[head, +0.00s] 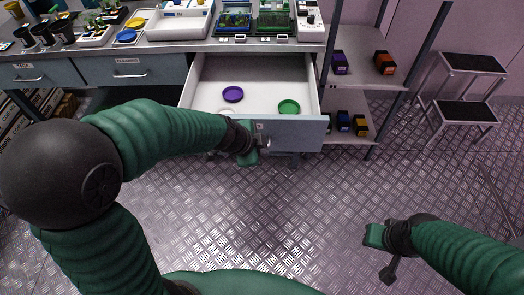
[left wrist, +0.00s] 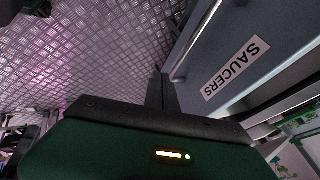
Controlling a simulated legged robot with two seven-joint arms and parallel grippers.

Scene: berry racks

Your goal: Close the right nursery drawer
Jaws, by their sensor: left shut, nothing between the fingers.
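The right drawer (head: 300,131) under the bench is pulled out in the head view. A purple saucer (head: 233,94), a green saucer (head: 289,107) and part of a white one lie in it. My left gripper (head: 262,143) is shut and empty at the drawer's front, near its handle; I cannot tell whether it touches. In the left wrist view the drawer front (left wrist: 275,70) carries a SAUCERS label (left wrist: 236,68), with the handle (left wrist: 196,40) beside the fingers (left wrist: 160,92). My right gripper (head: 378,238) hangs over the floor at the right, away from the drawer; its jaw state is unclear.
The bench top (head: 180,47) holds trays, pots and seedlings. Two shut drawers, one labelled CLEANING (head: 125,70), are at the left. A shelf (head: 350,95) with small coloured boxes stands right of the open drawer. A step stool (head: 470,65) is at far right. The floor in front is clear.

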